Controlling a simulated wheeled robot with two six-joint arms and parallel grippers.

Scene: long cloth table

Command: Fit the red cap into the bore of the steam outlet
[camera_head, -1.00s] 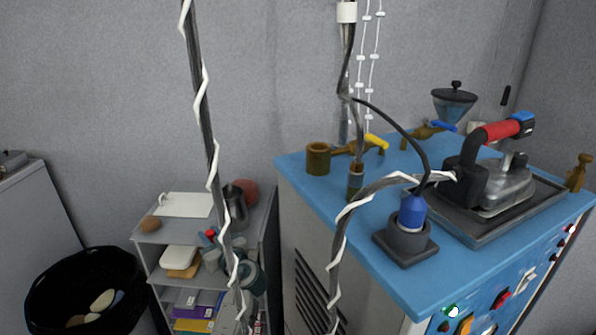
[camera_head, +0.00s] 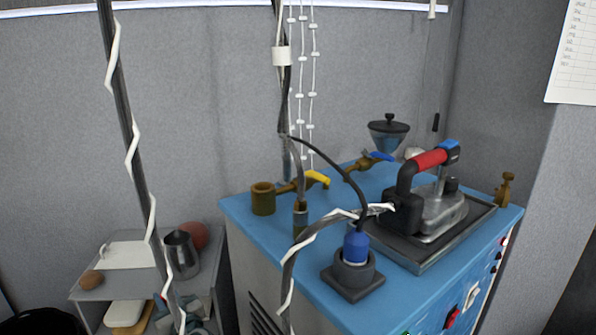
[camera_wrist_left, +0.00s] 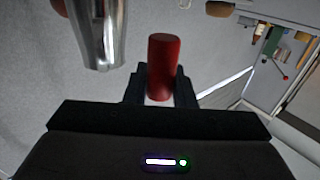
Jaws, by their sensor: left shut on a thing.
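The red cap (camera_wrist_left: 161,68), a plain red cylinder, stands between the fingers of my left gripper (camera_wrist_left: 160,88) in the left wrist view. The gripper is shut on its lower part, and its upper part sticks out beyond the fingertips. I cannot make out either gripper in the head view. No part is clearly marked as the steam outlet. An open-topped brass cylinder (camera_head: 263,198) stands at the left back of the blue machine top (camera_head: 325,215), beside a yellow-handled valve (camera_head: 316,179). The cap is well away from it.
An iron (camera_head: 430,205) rests on a dark tray at the machine's right. A blue plug (camera_head: 356,246) sits in a grey socket (camera_head: 353,275). Wrapped cables hang in front. A shelf holds a metal pitcher (camera_head: 181,255). A shiny metal object (camera_wrist_left: 98,35) is close in the wrist view.

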